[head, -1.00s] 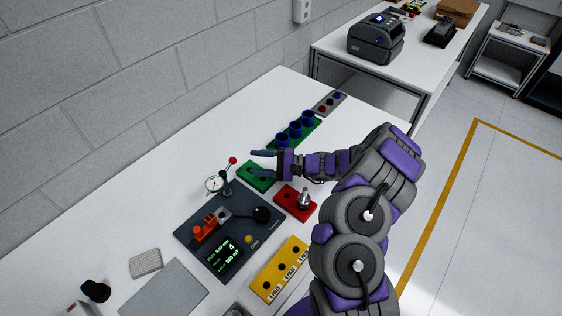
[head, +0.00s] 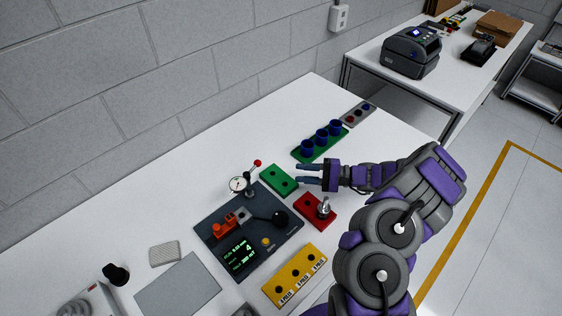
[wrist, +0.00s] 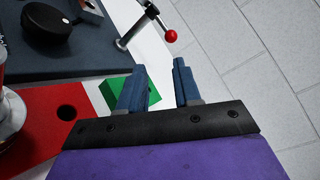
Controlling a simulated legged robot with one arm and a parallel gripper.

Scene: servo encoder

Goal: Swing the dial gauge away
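The dial gauge (head: 238,184) has a round white face and stands at the back edge of the dark grey fixture plate (head: 213,262) in the head view. A lever with a red ball knob (head: 257,163) rises from its post. In the wrist view the red knob (wrist: 171,36) and its post stand beyond my fingertips, apart from them. My gripper (head: 308,174) is open and empty, to the right of the gauge, near the green block. In the wrist view the two blue fingers (wrist: 157,80) are spread with a gap between them.
A green block (head: 279,180) lies between my gripper and the gauge. A red block (head: 306,206) with a metal part, a yellow block (head: 277,291) and a green rack of blue cups (head: 342,131) stand nearby.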

